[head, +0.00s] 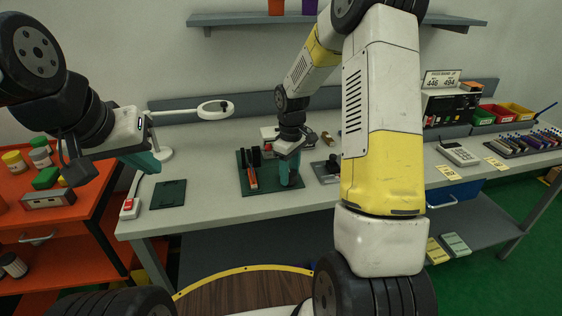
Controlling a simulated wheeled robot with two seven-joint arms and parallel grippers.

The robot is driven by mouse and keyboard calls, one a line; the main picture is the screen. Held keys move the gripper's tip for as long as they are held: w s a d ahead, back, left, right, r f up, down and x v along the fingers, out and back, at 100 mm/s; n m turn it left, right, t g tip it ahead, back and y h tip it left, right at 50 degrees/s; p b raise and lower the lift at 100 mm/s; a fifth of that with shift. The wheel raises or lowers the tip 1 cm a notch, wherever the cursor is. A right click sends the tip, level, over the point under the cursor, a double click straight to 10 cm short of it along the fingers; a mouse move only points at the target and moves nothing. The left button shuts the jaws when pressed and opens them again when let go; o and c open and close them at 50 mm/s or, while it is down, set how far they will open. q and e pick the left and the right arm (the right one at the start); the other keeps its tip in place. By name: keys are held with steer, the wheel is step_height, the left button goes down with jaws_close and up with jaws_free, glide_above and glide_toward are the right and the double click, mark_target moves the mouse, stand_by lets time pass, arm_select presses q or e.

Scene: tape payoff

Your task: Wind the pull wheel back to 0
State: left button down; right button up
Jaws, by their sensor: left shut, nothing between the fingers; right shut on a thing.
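My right gripper (289,172) has teal fingers pointing down, low over the right part of a dark green mat (268,189) on the grey bench. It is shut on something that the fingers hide. I cannot make out the pull wheel or its scale; it may be behind this gripper. Black upright parts and an orange-red strip (252,178) stand on the mat just left of the fingers. A small red and white device (268,134) is behind. My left gripper (146,163) is shut and empty, above the bench's left end.
A magnifier lamp (214,109) and a dark green plate (170,194) are at the bench's left. A white switch box (130,207) sits near the left edge. A pass band sign (441,79), calculator (458,153) and colored bins (500,113) are at right. An orange cart (50,222) stands left.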

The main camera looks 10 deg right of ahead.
mark_target(290, 173)
steer(key=o, duration=1.4)
steer(key=shift+c, duration=0.2)
steer(key=shift+r, duration=0.15)
step_height(290, 173, up, 8)
steer(key=shift+f, duration=0.2)
steer(key=s+a+r+m+t+y, duration=0.1)
steer(key=s+r+m+t, duration=0.2)
steer(key=s+r, duration=0.5)
steer(key=s+a+r+m+t+y, duration=0.1)
steer(key=s+r+m+t, duration=0.2)
steer(key=s, duration=1.3)
step_height(290, 173, up, 5)
steer(key=shift+r+m, duration=0.1)
steer(key=shift+m, duration=1)
